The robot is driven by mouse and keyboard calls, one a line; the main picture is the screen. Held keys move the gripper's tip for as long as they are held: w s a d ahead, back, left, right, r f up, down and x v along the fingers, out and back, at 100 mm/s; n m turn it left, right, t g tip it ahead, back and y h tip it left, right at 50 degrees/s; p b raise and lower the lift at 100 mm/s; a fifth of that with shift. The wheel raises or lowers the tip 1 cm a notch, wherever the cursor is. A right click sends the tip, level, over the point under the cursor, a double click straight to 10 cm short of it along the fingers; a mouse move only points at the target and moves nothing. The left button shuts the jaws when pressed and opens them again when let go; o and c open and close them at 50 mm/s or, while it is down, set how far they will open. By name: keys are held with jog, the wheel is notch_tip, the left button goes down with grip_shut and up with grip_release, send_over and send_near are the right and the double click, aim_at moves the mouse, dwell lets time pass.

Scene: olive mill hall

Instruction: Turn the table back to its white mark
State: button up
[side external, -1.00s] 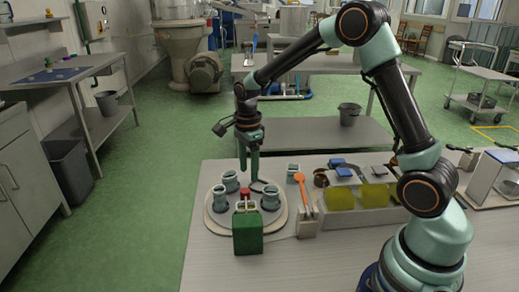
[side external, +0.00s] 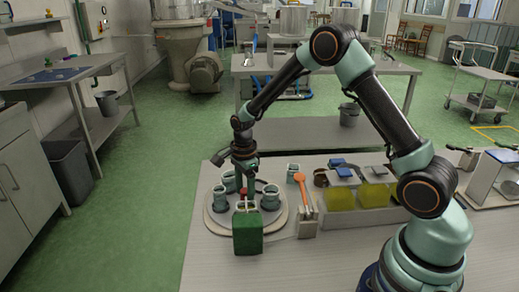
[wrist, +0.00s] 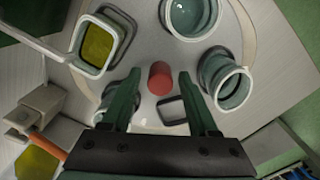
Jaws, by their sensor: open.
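The round turntable (side external: 213,226) stands near the table's left end; its pale disc also fills much of the wrist view (wrist: 235,40). Several teal jars stand on it, one at the right (side external: 270,198) and one at the left (side external: 229,181). A red knob (wrist: 159,78) rises near its middle. My gripper (side external: 246,190) points down over the turntable; its two green fingers are open, one either side of the knob in the wrist view (wrist: 158,82). I see no clear contact. I cannot make out the white mark for certain.
An orange-handled tool (side external: 304,188) rests on a small stand to the right. The table's front left is clear.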

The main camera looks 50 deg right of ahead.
grip_shut()
jog(key=n, duration=1.1)
jog(key=shift+n, duration=0.5)
jog(key=n, duration=0.9)
jog(key=shift+n, duration=0.3)
